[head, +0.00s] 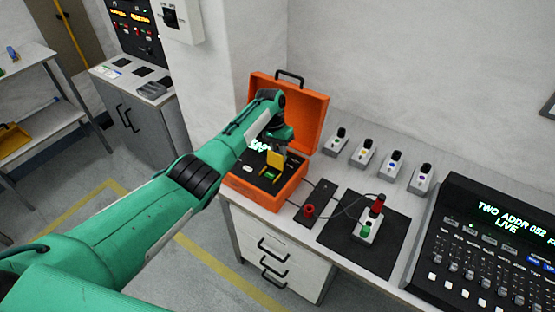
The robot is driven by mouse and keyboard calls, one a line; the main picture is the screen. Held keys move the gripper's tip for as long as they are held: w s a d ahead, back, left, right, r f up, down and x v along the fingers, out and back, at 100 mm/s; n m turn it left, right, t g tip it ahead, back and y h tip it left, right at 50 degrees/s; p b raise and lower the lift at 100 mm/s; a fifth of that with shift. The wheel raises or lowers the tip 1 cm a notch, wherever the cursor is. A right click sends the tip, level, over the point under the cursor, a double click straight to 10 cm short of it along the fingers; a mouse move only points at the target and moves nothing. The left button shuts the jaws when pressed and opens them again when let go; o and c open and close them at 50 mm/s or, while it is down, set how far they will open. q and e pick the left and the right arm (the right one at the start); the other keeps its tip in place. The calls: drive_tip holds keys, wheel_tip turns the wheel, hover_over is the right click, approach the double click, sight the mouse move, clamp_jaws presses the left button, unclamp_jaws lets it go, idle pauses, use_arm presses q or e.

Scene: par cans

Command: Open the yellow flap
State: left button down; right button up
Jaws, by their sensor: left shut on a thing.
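The yellow flap (274,164) stands raised inside the open orange case (296,190), with a small green spot (269,177) by its lower edge. My left gripper (279,148) reaches down into the case from above, and its fingers are shut on the upper part of the flap. The fingertips are small and partly hidden by the wrist and the flap. My right gripper is out of view.
The orange lid (313,112) stands open behind my left arm. Several small grey units (363,153) line the bench's back. A black mat (340,237) bears a grey unit with a red top (377,205). A control desk (490,245) fills the right.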

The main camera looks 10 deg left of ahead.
use_arm(q)
drive_tip(key=shift+w+d+f+g+b, duration=0.1)
drive_tip(key=shift+w+f+g+b, duration=0.15)
drive_tip(key=shift+b, duration=0.25)
drive_tip(key=shift+s+r, duration=0.1)
drive_tip(key=c, duration=1.3)
unclamp_jaws()
drive_tip(key=b+v, duration=0.3)
drive_tip(key=v, duration=1)
drive_tip(key=shift+w+r, duration=0.25)
drive_tip(key=shift+r, duration=0.1)
